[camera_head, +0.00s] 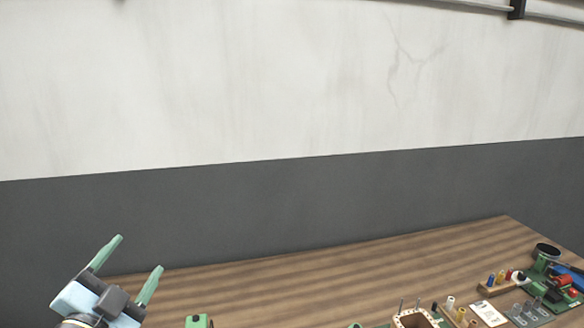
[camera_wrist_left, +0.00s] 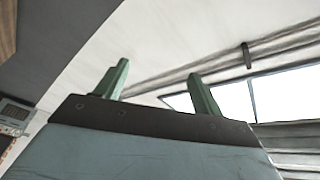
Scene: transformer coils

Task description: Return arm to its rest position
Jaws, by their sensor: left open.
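My left gripper (camera_head: 134,262) is at the lower left in the head view, pointing up and to the right. Its two green fingers are spread apart with nothing between them. It shows above or beside the table's left end, and I cannot tell its exact height. In the left wrist view the same gripper (camera_wrist_left: 158,85) has its fingers apart against the wall and a window, with no object near the tips. My right gripper is in neither view.
A wooden table (camera_head: 400,255) runs along a grey and white wall. A green block (camera_head: 198,321) is near the bottom edge. The table's back is clear.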

